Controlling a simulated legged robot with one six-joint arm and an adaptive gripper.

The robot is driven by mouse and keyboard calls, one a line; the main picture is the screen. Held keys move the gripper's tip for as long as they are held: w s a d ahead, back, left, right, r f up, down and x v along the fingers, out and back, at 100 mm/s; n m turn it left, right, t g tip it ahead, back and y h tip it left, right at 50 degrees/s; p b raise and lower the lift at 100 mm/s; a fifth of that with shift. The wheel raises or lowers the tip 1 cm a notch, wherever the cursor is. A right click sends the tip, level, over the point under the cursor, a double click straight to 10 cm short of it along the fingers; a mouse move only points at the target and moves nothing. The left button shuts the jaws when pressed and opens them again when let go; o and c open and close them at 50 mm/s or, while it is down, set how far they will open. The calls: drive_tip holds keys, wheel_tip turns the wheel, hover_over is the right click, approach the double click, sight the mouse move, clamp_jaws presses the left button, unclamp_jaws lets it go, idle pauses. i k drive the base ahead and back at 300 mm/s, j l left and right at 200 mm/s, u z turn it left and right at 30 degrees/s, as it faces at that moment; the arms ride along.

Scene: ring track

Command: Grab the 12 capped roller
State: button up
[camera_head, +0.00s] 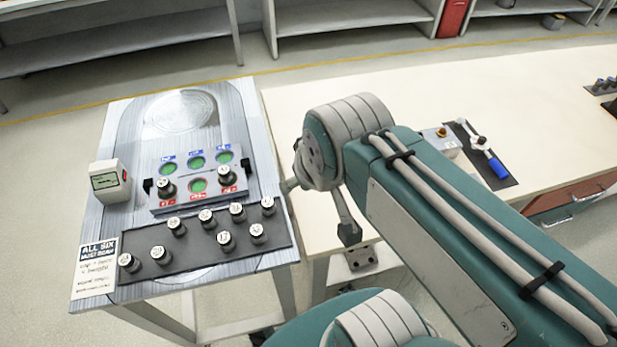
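Several dark rollers with white numbered caps stand upright on a black strip (190,258) at the front of the grey metal board (127,150). One capped roller (226,241) near the strip's middle has a cap that looks like 12 or 17; the print is too small to be sure. Two more capped rollers, one at left (166,189) and one at right (228,178), sit in the raised grey fixture. My gripper (348,233) shows only partly below my wrist, right of the board and apart from the rollers. Its finger opening is not clear.
The fixture (199,196) has green round spots with blue and red labels. A white device with a screen (110,182) stands at the board's left. A cream table (420,90) lies right, carrying a blue-handled tool (492,165) on a black mat. Shelves (340,18) stand behind.

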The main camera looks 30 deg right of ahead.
sight(257, 234)
drive_tip(key=l+u, duration=0.2)
drive_tip(key=u, duration=0.2)
drive_tip(key=k+l+u, duration=0.15)
drive_tip(key=u, duration=0.3)
